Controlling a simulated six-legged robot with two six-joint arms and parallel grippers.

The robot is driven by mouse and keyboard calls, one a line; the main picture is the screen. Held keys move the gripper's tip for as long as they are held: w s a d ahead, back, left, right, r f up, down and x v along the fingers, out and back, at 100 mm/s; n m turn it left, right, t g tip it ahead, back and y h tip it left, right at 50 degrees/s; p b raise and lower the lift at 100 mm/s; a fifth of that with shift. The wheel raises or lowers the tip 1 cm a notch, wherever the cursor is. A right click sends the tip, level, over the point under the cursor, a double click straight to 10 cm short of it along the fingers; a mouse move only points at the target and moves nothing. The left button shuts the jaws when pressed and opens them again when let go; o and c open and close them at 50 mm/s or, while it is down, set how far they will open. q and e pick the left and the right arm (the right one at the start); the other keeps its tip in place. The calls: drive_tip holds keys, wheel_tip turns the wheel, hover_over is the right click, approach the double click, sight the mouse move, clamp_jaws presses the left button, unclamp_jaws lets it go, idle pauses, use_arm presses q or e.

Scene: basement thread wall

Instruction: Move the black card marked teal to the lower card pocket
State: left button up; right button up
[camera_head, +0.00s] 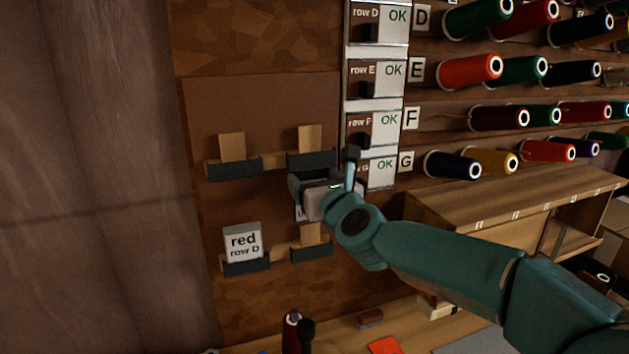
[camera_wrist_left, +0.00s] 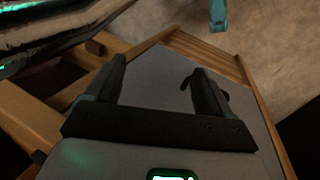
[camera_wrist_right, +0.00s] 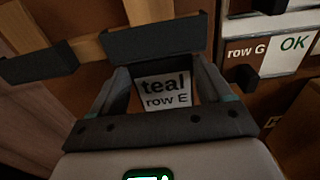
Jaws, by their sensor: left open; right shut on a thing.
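The teal card (camera_wrist_right: 163,93), a white label reading "teal row E", is between the fingers of my right gripper (camera_wrist_right: 165,80) in the right wrist view. In the head view my right gripper (camera_head: 322,182) is in front of the board, just below the upper right pocket (camera_head: 311,159); only a sliver of the card shows under it. The lower right pocket (camera_head: 311,251) is below, with a bare wooden back strip. The lower left pocket (camera_head: 246,263) holds a white card (camera_head: 242,242) reading "red row D". My left gripper (camera_wrist_left: 157,78) is open and empty over a grey surface.
The upper left pocket (camera_head: 234,166) shows only its wooden strip. A column of row tags marked OK (camera_head: 384,124) stands right of the board, close to my right gripper. Thread spools (camera_head: 470,70) fill the wall farther right. A wooden shelf (camera_head: 500,200) sits below them.

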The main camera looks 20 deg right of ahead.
drive_tip(key=shift+w+d+f, duration=0.1)
drive_tip(key=shift+w, duration=0.15)
drive_tip(key=shift+s, duration=0.4)
drive_tip(key=shift+f+b, duration=0.3)
drive_tip(key=shift+b, duration=0.1)
wheel_tip(320, 180, down, 8)
drive_tip(key=b, duration=0.7)
drive_tip(key=shift+w+r, duration=0.2)
drive_tip(key=shift+w, duration=0.05)
drive_tip(key=shift+w+b, duration=0.1)
drive_tip(key=shift+b, duration=0.25)
